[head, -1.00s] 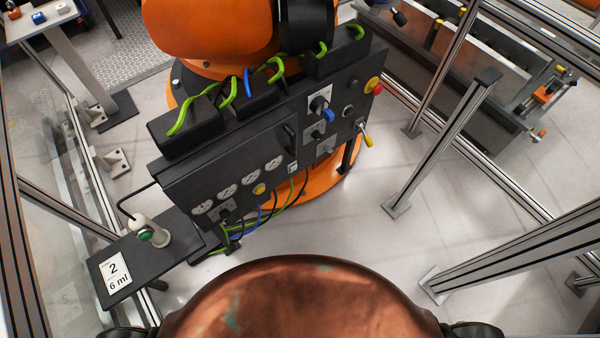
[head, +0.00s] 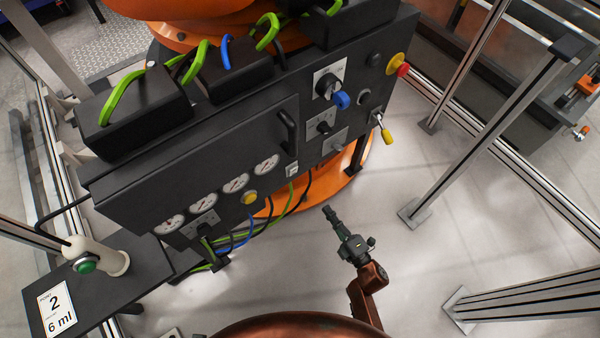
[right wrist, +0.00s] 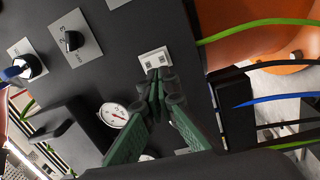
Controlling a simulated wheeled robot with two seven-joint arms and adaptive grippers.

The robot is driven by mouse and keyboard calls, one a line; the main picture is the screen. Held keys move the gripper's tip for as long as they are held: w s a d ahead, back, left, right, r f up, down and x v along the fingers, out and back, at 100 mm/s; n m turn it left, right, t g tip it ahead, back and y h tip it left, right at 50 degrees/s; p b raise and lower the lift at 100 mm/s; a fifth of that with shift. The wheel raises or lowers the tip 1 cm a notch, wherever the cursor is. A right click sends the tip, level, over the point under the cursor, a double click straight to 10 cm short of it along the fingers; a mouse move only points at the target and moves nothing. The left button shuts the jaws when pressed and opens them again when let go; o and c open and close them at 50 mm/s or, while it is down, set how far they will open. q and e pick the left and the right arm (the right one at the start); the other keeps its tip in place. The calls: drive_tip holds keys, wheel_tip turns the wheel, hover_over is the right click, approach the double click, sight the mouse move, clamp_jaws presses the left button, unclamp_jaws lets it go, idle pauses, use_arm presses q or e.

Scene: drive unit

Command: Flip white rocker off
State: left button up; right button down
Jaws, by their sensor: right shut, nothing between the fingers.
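The white rocker (head: 292,169) is a small switch on the lower edge of the dark control panel (head: 225,150), right of the gauges. It also shows in the right wrist view (right wrist: 154,59), on a pale plate. My right gripper (head: 327,210) is shut and empty, in front of the panel, below and right of the rocker in the head view. In the right wrist view the closed green fingers (right wrist: 159,78) point at the rocker and overlap its lower edge; I cannot tell touch from this view alone. Which way the rocker is tipped is too small to tell. My left gripper is out of view.
A blue-handled knob (head: 340,99), a black selector (head: 323,127), a yellow-tipped lever (head: 387,135) and a red button (head: 403,70) are on the panel's right.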

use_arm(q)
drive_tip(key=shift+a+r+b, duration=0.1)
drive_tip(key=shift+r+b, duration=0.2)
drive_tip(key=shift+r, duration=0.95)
use_arm(e)
drive_tip(key=shift+w+a+r+n+y, duration=0.1)
drive_tip(key=shift+a+r+n+y, duration=0.4)
drive_tip(key=shift+r, duration=0.2)
drive_tip(key=shift+w+a+r+n+y, duration=0.1)
drive_tip(key=shift+a+r+n+y, duration=0.25)
drive_tip(key=shift+r+n, duration=0.3)
drive_tip(key=shift+w+a, duration=0.1)
drive_tip(key=b, duration=0.4)
approach(295, 170)
drive_tip(key=x, duration=0.5)
drive_tip(key=shift+w+a+r, duration=0.1)
drive_tip(key=shift+b+x, duration=0.35)
drive_tip(key=shift+x, duration=0.45)
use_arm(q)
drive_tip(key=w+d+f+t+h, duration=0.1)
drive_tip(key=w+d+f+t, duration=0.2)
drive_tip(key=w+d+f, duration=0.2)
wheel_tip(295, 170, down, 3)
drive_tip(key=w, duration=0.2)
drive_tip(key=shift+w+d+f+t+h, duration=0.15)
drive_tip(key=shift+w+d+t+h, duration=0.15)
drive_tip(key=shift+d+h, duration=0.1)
use_arm(e)
drive_tip(key=shift+r, duration=0.15)
